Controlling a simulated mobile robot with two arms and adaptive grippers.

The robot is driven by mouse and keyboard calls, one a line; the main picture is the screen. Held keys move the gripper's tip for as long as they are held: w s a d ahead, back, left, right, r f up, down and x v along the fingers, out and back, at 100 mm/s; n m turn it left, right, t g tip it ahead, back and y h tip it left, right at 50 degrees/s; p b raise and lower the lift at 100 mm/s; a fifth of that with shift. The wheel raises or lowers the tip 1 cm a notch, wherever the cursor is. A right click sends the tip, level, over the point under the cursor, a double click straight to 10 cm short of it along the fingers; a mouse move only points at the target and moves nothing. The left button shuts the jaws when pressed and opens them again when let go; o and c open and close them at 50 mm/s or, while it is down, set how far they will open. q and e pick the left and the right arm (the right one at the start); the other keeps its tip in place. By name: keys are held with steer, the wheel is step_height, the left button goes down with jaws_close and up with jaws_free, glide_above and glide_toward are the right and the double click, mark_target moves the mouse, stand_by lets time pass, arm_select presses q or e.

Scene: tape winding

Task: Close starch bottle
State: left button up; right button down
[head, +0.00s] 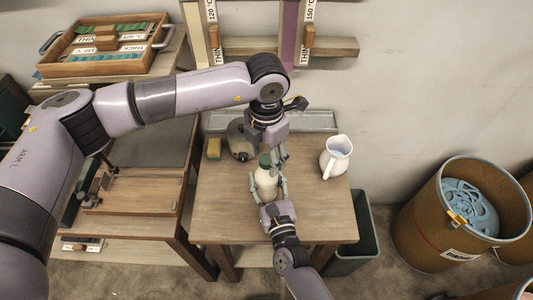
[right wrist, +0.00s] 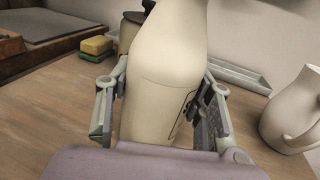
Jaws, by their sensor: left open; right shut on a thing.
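The cream-white starch bottle (head: 266,182) stands upright at the middle of the small wooden table. Its green cap (head: 265,160) shows at the bottle's top in the head view; I cannot tell whether it is seated. My right gripper (head: 268,187) comes from the front and is shut around the bottle's body. In the right wrist view, the bottle (right wrist: 165,80) sits between its two fingers, and its top is cut off by the frame. My left gripper (head: 274,156) is open and points down at the cap from above and behind, its fingers partly beside it.
A white jug (head: 336,157) stands to the right, with a grey tray (head: 315,121) at the back edge. The table's front right is clear.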

arm_select(q)
step_height(320, 180, up, 12)
stand_by(0.5)
arm_select(e)
steer(key=c, duration=0.7)
jaws_free()
steer(key=v, duration=1.2)
